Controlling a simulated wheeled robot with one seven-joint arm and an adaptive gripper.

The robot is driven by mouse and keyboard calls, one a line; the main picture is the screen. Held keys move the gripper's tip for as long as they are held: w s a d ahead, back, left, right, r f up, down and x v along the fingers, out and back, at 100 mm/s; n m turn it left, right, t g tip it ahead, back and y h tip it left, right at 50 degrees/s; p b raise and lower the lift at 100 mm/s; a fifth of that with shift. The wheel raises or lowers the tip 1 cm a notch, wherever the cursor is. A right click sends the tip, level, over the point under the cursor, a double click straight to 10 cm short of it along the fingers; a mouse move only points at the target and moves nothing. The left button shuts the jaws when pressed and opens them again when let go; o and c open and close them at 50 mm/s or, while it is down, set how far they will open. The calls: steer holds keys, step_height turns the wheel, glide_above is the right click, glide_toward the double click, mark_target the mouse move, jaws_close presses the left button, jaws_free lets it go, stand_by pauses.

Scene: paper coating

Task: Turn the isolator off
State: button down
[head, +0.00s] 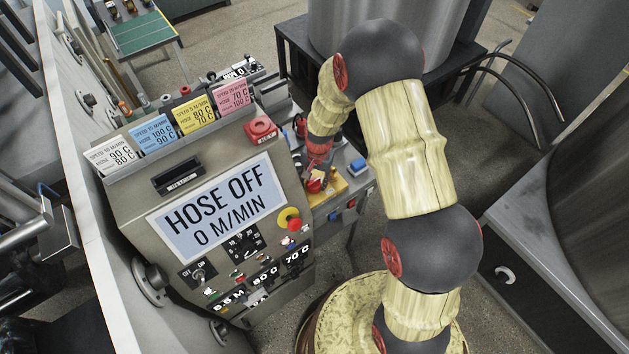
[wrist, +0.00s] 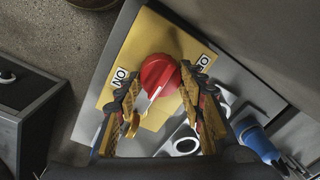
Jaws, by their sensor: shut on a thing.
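The isolator is a round red knob (wrist: 158,72) with a white line on it, on a yellow plate (wrist: 125,58). A label reading ON, upside down, sits left of the knob, and a second label, partly hidden by a finger, sits upper right. My gripper (wrist: 160,84) has one finger on each side of the knob and is shut on it. In the head view the yellow plate (head: 353,186) shows beside the console, with my gripper (head: 317,177) reaching down over it. The knob is mostly hidden there.
A grey console (head: 135,200) with a HOSE OFF, 0 M/MIN screen (head: 218,207) stands left of my arm. It carries coloured cards, dials and a red and yellow button (head: 291,221). A large metal drum (head: 340,45) stands behind.

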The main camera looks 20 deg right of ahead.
stand_by(0.3)
steer(key=n+b, duration=0.1)
steer(key=n, duration=0.3)
steer(key=shift+w+f+n+b, duration=0.1)
steer(key=shift+n+b, duration=0.3)
steer(key=n+b, duration=0.1)
steer(key=n, duration=0.3)
steer(key=shift+a+n+g, duration=0.15)
steer(key=shift+n+g, duration=0.15)
steer(key=n+b, duration=0.1)
steer(key=n, duration=0.3)
steer(key=shift+a+n, duration=0.15)
steer(key=shift+n, duration=2.05)
steer(key=c, duration=1.1)
jaws_free()
steer(key=shift+c, duration=0.2)
steer(key=shift+o, duration=0.2)
